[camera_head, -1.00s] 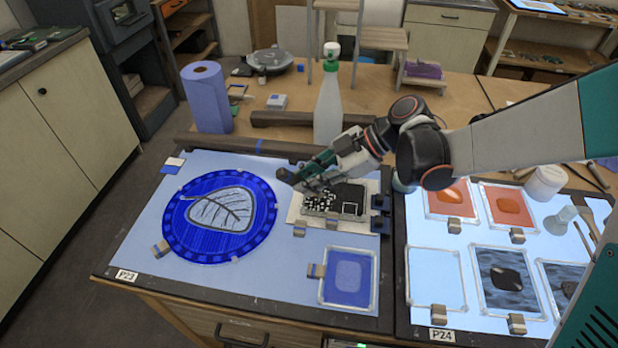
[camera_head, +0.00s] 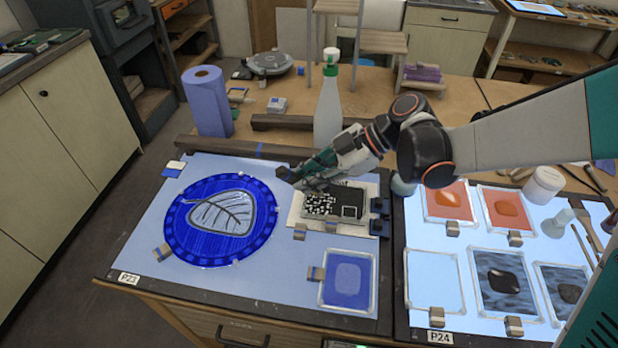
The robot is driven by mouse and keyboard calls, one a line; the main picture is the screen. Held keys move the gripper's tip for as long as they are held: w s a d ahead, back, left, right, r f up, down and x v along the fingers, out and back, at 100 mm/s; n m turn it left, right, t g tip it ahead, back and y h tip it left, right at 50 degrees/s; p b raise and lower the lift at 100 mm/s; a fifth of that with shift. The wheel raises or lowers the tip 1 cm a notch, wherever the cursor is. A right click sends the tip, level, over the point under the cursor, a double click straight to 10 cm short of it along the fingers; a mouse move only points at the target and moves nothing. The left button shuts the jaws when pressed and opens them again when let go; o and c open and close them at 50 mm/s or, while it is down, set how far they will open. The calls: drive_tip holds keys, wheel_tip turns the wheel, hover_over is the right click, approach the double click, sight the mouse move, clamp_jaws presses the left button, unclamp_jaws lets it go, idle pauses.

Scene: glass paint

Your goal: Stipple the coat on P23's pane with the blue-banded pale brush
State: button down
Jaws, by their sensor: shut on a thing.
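P23's round pane (camera_head: 189,245) lies on the left board, which carries the P23 label (camera_head: 129,278). It has a deep blue, streaky coat with a dotted rim and a pale grey leaf in the middle. My gripper (camera_head: 300,178) is right of the pane, over the back left edge of a pale plate with a dark, white-speckled patch (camera_head: 334,204). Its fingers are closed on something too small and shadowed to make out. I cannot pick out the blue-banded pale brush there, nor tell whether anything touches the plate.
A blue square sample (camera_head: 347,280) lies at the board's front right. A white bottle (camera_head: 328,115) stands behind my arm, and a blue roll (camera_head: 207,102) at the back left. A dark bar (camera_head: 225,146) runs along the back edge. The P24 board (camera_head: 440,337) holds several small panes.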

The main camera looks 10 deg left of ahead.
drive_tip(key=shift+d+r, duration=0.1)
idle(0.3)
drive_tip(key=d, duration=0.7)
drive_tip(key=shift+w, duration=0.3)
drive_tip(key=shift+b, duration=0.3)
drive_tip(key=shift+f+b, duration=0.65)
drive_tip(key=shift+f, duration=0.15)
drive_tip(key=shift+f+b, duration=0.3)
idle(1.0)
drive_tip(key=shift+r, duration=0.1)
wheel_tip(320, 180, up, 2)
drive_tip(key=shift+r+p, duration=0.1)
drive_tip(key=shift+p, duration=0.65)
